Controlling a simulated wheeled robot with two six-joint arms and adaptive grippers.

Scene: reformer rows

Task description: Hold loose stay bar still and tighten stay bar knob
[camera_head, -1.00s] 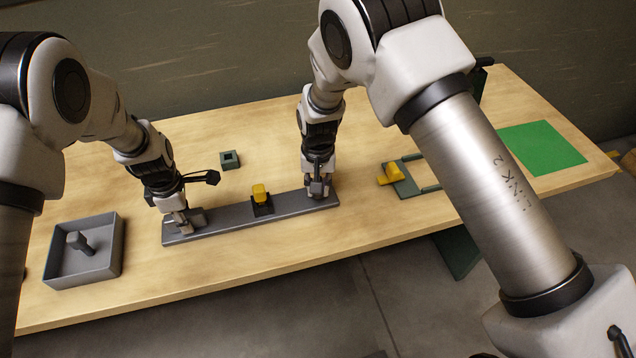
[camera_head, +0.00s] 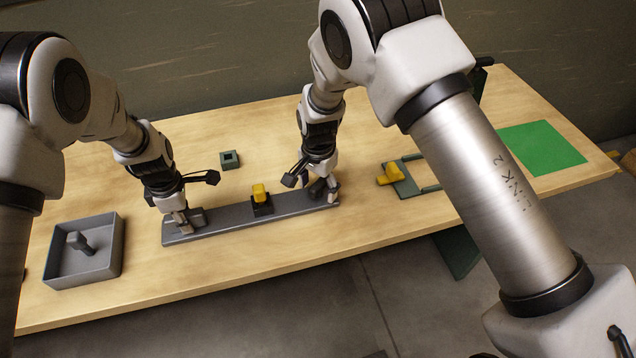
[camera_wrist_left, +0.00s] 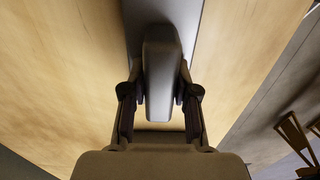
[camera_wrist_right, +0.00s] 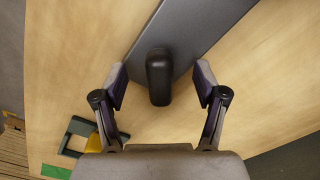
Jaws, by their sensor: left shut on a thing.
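The long grey stay bar (camera_head: 225,220) lies flat along the table in the head view. My left gripper (camera_head: 184,224) is shut on the raised grey block at its left end; the block (camera_wrist_left: 161,75) sits between both fingers in the left wrist view. A dark rounded knob (camera_wrist_right: 158,78) stands at the bar's right end. My right gripper (camera_wrist_right: 160,85) is open around the knob, with a gap on each side. In the head view my right gripper (camera_head: 322,190) is low over that end and partly hides the knob.
A yellow piece (camera_head: 259,192) on a dark base stands mid-bar. A grey tray (camera_head: 62,283) holding a grey peg-like part (camera_head: 79,243) is at left. A green block (camera_head: 230,160) lies behind the bar. A green bracket with a yellow part (camera_head: 388,176) and a green mat (camera_head: 543,147) are at right.

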